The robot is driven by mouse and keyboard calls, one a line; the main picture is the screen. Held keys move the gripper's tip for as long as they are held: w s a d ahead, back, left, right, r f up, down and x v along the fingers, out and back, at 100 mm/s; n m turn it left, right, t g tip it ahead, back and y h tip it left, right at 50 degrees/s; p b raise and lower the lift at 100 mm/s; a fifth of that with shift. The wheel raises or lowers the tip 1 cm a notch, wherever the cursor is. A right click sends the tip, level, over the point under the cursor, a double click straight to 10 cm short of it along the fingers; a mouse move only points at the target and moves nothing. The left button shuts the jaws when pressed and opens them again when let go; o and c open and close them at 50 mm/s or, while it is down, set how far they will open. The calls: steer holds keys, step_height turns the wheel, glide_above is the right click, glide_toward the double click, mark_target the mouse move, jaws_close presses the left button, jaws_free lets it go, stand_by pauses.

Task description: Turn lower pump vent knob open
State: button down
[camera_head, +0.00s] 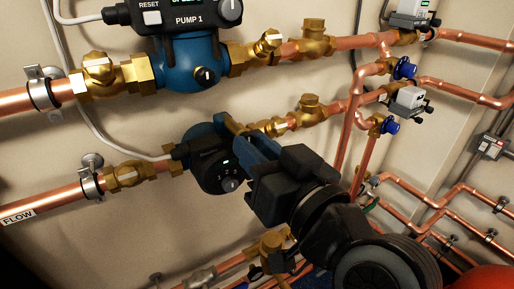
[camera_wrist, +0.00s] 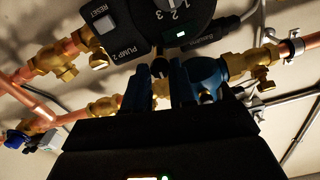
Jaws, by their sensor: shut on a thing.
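The lower pump (camera_head: 212,165) is a blue body with a black control face, set in the lower copper line. Its face also shows in the wrist view, labelled PUMP 2 (camera_wrist: 128,47). My gripper (camera_head: 242,132) reaches the right side of this pump from the lower right. The head view hides the knob behind the fingers. How far the knob is turned cannot be told.
The upper pump, PUMP 1 (camera_head: 190,62), sits above with its own dark vent knob (camera_head: 205,76). Brass valves (camera_head: 270,126) and copper pipes lie close around my gripper. More copper pipes (camera_head: 425,200) run at the right. Bare wall shows between the two lines.

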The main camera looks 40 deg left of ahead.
steer(key=shift+m, duration=0.3)
steer(key=m+p, duration=0.3)
steer(key=shift+d+r+m, duration=0.1)
steer(key=shift+r+m, duration=0.05)
steer(key=shift+m, duration=0.25)
steer(key=m+p, duration=0.3)
steer(key=m, duration=0.1)
steer(key=shift+m+p, duration=0.3)
steer(key=shift+p, duration=0.05)
steer(key=m+p, duration=0.5)
steer(key=m, duration=0.1)
steer(key=shift+m+p, duration=1.1)
steer(key=shift+m, duration=0.3)
steer(key=c, duration=0.9)
jaws_free()
